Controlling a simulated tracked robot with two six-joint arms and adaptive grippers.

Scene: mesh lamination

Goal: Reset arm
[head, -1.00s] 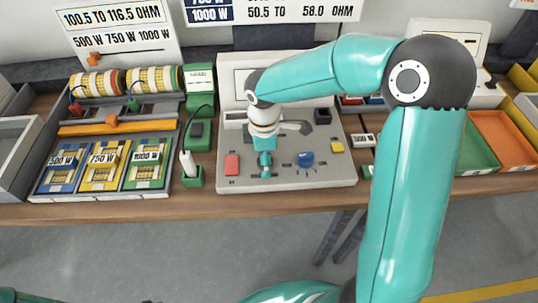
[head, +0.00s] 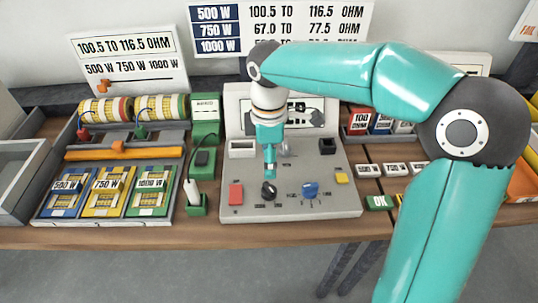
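My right arm comes in from the lower right and reaches over the grey test panel (head: 340,203). Its gripper (head: 269,172) points down just above the black knob (head: 268,190) at the panel's front. The fingers look close together, but their opening is too small to tell. Whether the tip touches the knob is unclear. The panel also bears a red button (head: 236,195), a blue knob (head: 310,190) and a yellow button (head: 342,178). My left gripper is not in view.
A green holder (head: 196,204) with a white probe is left of the panel. Small labels and an OK tag (head: 379,202) lie to the right.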

